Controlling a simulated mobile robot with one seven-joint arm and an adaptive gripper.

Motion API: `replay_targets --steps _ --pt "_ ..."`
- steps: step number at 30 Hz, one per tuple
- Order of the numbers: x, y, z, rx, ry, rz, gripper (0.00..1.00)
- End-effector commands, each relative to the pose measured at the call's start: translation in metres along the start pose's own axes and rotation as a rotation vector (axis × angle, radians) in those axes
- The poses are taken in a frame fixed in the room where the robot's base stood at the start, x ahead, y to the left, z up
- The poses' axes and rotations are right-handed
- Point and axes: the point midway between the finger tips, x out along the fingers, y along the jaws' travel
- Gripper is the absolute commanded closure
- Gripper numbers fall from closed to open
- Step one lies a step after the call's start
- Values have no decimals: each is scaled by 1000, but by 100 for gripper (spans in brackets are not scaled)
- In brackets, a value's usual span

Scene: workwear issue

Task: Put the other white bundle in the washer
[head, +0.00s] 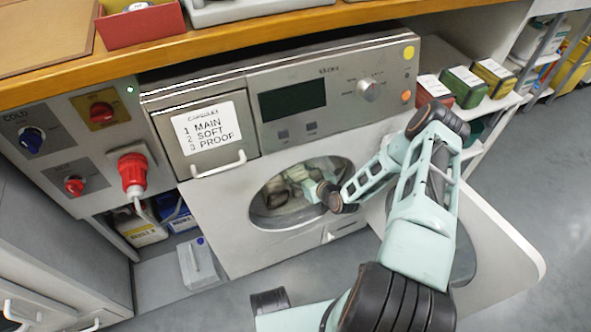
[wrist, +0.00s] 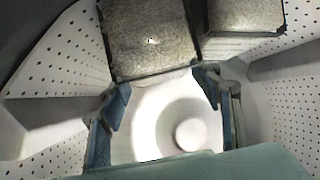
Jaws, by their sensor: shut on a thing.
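My arm reaches through the opening, and my gripper (wrist: 164,82) is inside the perforated drum (wrist: 65,70). In the wrist view its blue fingertips stand apart at either side of the near edge of a speckled off-white bundle (wrist: 150,40) with dark edge bands; it is shut on this bundle. A second similar bundle (wrist: 243,18) lies close beside it on the right. In the head view the bundles are small and partly hidden by the gripper and door rim.
A detergent drawer (head: 200,125) with a label is at the washer's upper left. A red plug (head: 132,172) and knobs are on the left panel. Several coloured boxes (head: 465,86) stand on the right shelf. The wooden counter (head: 230,35) runs above. Floor (head: 555,170) is clear at right.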

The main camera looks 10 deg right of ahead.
Motion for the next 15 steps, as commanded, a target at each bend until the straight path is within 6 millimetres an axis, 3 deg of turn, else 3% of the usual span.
replay_targets --steps 13,14,15 --pt "1 -1 6 -1 0 -1 74" --pt "1 -1 6 -1 -2 -1 39" --pt "1 -1 6 -1 -2 -1 34"
